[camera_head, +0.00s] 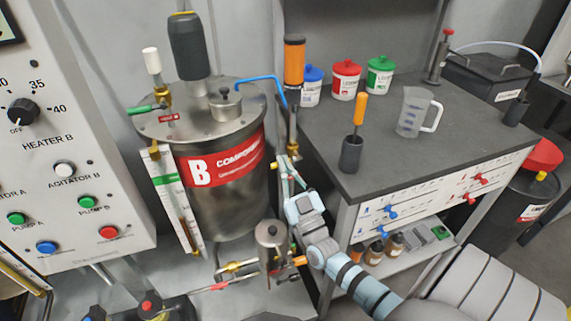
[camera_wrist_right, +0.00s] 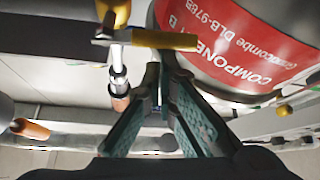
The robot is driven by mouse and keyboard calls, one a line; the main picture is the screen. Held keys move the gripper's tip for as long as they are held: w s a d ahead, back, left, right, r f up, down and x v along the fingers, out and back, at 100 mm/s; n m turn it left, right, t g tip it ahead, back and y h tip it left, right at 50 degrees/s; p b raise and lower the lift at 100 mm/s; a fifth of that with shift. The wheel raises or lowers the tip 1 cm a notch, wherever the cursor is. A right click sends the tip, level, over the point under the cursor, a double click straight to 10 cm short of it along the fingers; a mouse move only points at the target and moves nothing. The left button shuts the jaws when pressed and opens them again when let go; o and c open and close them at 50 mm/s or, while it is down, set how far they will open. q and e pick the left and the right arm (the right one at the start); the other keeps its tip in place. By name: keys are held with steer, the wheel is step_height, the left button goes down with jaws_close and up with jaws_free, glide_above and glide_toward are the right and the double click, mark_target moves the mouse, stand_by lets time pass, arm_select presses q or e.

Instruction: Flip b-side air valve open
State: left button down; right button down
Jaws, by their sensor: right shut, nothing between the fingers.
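The steel tank labelled B (camera_head: 222,195) stands at centre left, with a red component band. A thin vertical pipe with a brass fitting (camera_head: 293,147) runs along its right side. In the right wrist view a valve with a flat yellow lever (camera_wrist_right: 165,40) sits on a silver pipe stem, with a brass body at its left; the lever lies roughly crosswise to the stem. My right gripper (camera_head: 284,166) is by the tank's right side near that pipe. In the wrist view its fingers (camera_wrist_right: 158,72) are shut and empty, their tips close to the lever. Contact cannot be told.
The control panel (camera_head: 75,130) stands left. The grey bench (camera_head: 385,165) at right holds an orange-handled tool in a dark cup (camera_head: 351,153), a clear jug (camera_head: 413,112) and lidded tubs (camera_head: 345,80). A small steel pot (camera_head: 270,245) and piping sit below the gripper.

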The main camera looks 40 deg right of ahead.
steer(key=f+n+g+y+p, duration=0.1)
steer(key=n+y, duration=0.1)
steer(key=n, duration=0.2)
steer(key=f+n+g+y+p, duration=0.1)
steer(key=f+n+y, duration=0.1)
steer(key=n, duration=0.3)
steer(key=d+f+n+y+p, duration=0.1)
steer(key=n+y, duration=0.2)
steer(key=n, duration=0.2)
steer(key=shift+s+f+g+y+p, duration=0.15)
steer(key=shift+f+g+y+p, duration=0.05)
steer(key=shift+g+y+p, duration=0.2)
steer(key=shift+d+f, duration=0.1)
